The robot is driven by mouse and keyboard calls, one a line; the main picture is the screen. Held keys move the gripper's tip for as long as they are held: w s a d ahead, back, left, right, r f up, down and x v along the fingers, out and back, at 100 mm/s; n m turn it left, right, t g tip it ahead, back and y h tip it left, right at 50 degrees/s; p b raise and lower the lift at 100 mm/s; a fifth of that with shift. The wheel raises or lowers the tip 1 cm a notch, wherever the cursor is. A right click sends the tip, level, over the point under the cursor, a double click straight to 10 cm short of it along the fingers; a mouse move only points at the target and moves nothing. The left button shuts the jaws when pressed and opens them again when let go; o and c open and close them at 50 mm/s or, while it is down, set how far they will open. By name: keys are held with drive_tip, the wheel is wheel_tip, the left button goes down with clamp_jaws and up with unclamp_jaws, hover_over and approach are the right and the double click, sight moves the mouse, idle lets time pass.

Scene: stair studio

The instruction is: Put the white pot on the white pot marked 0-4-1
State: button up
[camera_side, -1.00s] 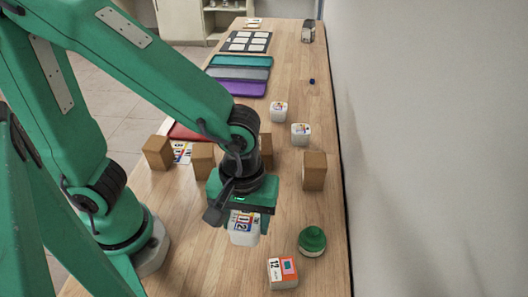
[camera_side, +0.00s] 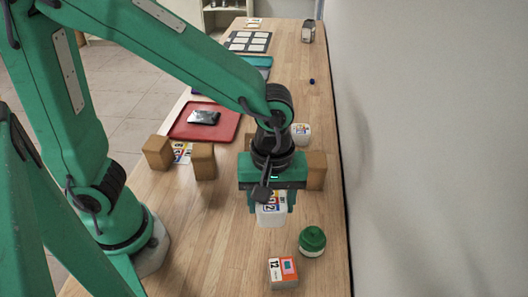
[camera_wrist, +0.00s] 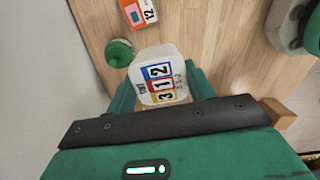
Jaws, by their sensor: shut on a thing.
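My gripper (camera_side: 271,205) is shut on a white pot (camera_side: 271,216) and holds it upright near the middle of the table. In the wrist view the pot (camera_wrist: 151,62) sits between my fingers, its label of coloured boxes seeming to read 3, 1, 2. The side view does not show clearly how far the pot is above the table. Another white pot (camera_side: 303,129) stands farther back, partly hidden by my arm; its marks are too small to read.
A wooden block (camera_side: 317,170) stands just behind my gripper on the right. Two more blocks (camera_side: 158,152) (camera_side: 204,161) stand left. A green-lidded jar (camera_side: 312,242) and an orange-white box (camera_side: 282,273) are nearer. A red tray (camera_side: 180,125) holds a dark object (camera_side: 204,117).

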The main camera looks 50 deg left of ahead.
drive_tip(key=w+a+r+n, duration=0.2)
drive_tip(key=w+a+n, duration=0.45)
drive_tip(key=w, duration=0.65)
drive_tip(key=w+a+r+n, duration=0.2)
drive_tip(key=w+a+n, duration=0.45)
drive_tip(key=w, duration=0.75)
drive_tip(key=w+a+f+n, duration=0.1)
drive_tip(key=w+a+f, duration=0.1)
drive_tip(key=a, duration=0.6)
drive_tip(key=w+a+f+n, duration=0.1)
drive_tip(key=w+a+f, duration=0.2)
drive_tip(key=a, duration=0.6)
drive_tip(key=w+a+f+n, duration=0.1)
drive_tip(key=w+a+f, duration=0.1)
drive_tip(key=a, duration=0.6)
drive_tip(key=shift+w+a+f, duration=0.15)
drive_tip(key=shift+w+a, duration=0.2)
drive_tip(key=shift+w, duration=0.05)
drive_tip(key=shift+f, duration=0.1)
drive_tip(key=shift+f, duration=1.9)
drive_tip(key=shift+f, duration=0.15)
